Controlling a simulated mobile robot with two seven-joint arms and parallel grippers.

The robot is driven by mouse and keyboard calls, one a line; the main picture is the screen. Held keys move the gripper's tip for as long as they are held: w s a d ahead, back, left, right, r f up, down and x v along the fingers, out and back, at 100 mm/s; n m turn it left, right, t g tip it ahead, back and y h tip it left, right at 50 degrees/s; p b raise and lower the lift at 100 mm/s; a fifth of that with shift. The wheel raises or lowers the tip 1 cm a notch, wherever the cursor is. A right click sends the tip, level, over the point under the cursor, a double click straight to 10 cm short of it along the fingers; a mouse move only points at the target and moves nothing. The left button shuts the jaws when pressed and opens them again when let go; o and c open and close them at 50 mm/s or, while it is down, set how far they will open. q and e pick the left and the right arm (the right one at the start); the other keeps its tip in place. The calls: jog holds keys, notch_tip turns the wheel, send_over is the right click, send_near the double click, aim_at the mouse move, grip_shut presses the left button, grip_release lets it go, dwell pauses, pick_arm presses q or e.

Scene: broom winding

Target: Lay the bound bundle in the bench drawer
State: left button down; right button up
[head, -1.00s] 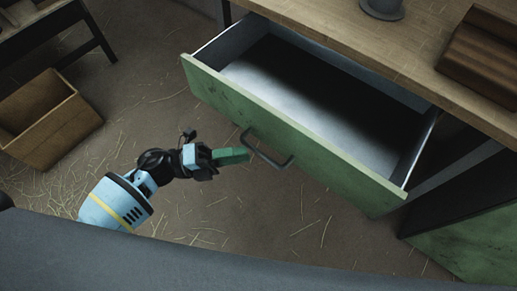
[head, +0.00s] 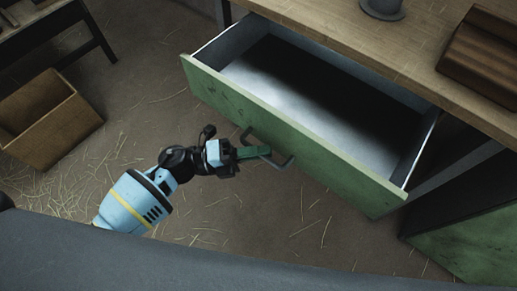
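The bench drawer (head: 300,135) has a worn green front and a grey metal inside. It stands pulled out from the bench, and the part of its floor that shows is empty, with deep shadow toward the back. Its dark bar handle (head: 283,163) is on the front. My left gripper (head: 256,152), with green fingers, is at the handle and overlaps it in the picture. I cannot tell whether the fingers touch the bar or how far apart they are. No bound bundle shows in this view. My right gripper is out of view.
The wooden bench top (head: 400,50) carries a grey round-based object (head: 382,8) and a brown ridged block (head: 482,60). A wooden box (head: 50,120) stands on the floor at left, near a dark-legged stand (head: 50,35). Straw litters the floor.

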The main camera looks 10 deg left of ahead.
pick_arm(q)
jog(key=s+a+p, duration=0.2)
jog(key=s+a, duration=0.1)
jog(key=s, duration=0.2)
jog(key=shift+s, duration=0.15)
dwell(0.3)
jog(key=c, duration=1.5)
grip_release()
jog(key=shift+s+a, duration=0.15)
jog(key=shift+v, duration=3.85)
